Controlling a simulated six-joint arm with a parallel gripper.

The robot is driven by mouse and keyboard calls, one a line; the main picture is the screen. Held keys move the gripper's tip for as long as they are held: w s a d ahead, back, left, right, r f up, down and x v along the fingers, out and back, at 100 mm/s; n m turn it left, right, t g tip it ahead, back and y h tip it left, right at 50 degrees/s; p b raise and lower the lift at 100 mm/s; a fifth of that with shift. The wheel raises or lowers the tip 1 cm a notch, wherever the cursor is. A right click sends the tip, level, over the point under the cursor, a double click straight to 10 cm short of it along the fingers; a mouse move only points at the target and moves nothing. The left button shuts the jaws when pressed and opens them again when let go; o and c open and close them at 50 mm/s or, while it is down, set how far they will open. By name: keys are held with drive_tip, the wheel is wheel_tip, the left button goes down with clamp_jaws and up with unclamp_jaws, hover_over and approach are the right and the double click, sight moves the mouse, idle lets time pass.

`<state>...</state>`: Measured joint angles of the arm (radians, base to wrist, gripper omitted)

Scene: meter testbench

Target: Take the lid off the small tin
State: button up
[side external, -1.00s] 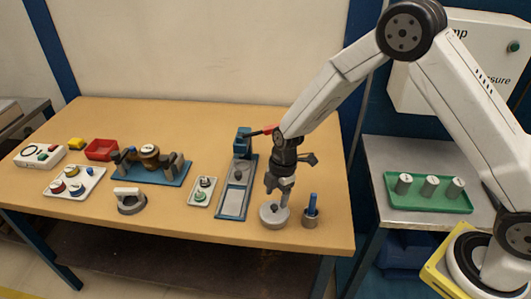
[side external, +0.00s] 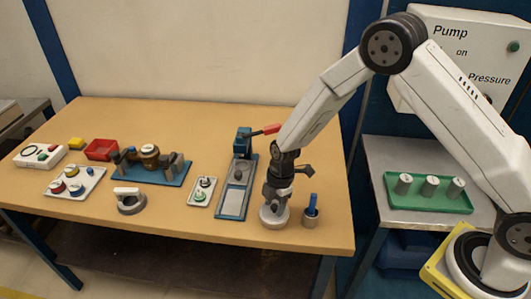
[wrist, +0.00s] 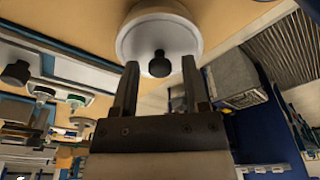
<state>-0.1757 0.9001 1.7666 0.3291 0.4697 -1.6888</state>
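The small tin (side external: 273,219) is a round, pale grey tin standing upright near the table's front right edge. In the wrist view its round lid (wrist: 136,38) faces me, with a dark knob (wrist: 159,64) on it. My gripper (wrist: 160,63) is open, with one finger on each side of the knob; I cannot tell whether either touches it. In the side view my gripper (side external: 275,204) is pointed down right over the tin and hides part of its top.
A grey cup with a blue item (side external: 311,214) stands close to the tin's right. A blue-based press (side external: 231,207) with a red handle is to its left. A green tray (side external: 425,205) with grey cylinders sits on the side table. The table's front edge is close.

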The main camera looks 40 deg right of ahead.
clamp_jaws()
drive_tip(key=shift+r, duration=0.15)
drive_tip(key=shift+r, duration=0.85)
drive_tip(key=s+d+r, duration=0.2)
drive_tip(key=s+r, duration=0.9)
drive_tip(key=s, duration=0.2)
drive_tip(key=shift+s+d, duration=0.3)
drive_tip(key=shift+s, duration=0.1)
